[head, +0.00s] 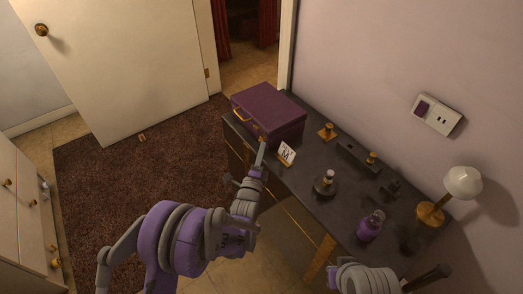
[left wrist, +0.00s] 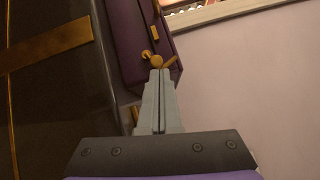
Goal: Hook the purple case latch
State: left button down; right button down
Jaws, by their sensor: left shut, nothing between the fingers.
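The purple case (head: 270,108) sits closed on the far end of the dark cabinet. A gold handle (head: 242,115) shows on its front. My left gripper (head: 262,150) is at the case's near front corner, shut and empty. In the left wrist view, the shut fingertips (left wrist: 159,76) are right at a small gold latch (left wrist: 153,58) on the purple case (left wrist: 127,45). The tips hide part of the latch, and I cannot tell whether they touch it. Part of my right arm shows at the bottom right of the head view; its jaw state is unclear.
The dark cabinet top (head: 310,182) also holds a small white card (head: 287,153), a purple bottle (head: 370,226), a lamp (head: 462,184) and several small dark and gold items. A wall stands behind it.

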aim_at(259, 141)
pick_arm(q)
jog(key=r+n+g+p, duration=0.1)
jog(key=n+g, duration=0.1)
jog(key=r+n+g+p, duration=0.1)
jog(key=n, duration=0.1)
jog(key=w+a+r+n+g+p, duration=0.1)
jog(key=g+p, duration=0.1)
jog(key=shift+r+n+g, duration=0.15)
jog(key=shift+n+g, duration=0.15)
jog(key=shift+n, duration=0.1)
jog(key=shift+y, duration=0.3)
jog(key=shift+w+a+r+p, duration=0.15)
jog(key=shift+w+r+p, duration=0.15)
jog(key=shift+w+r, duration=0.05)
dwell(0.9)
jog(key=shift+w+a+r+n+g+p, duration=0.25)
jog(key=shift+n+g+p, duration=0.1)
jog(key=shift+n+g, duration=0.2)
jog(key=shift+d, duration=0.1)
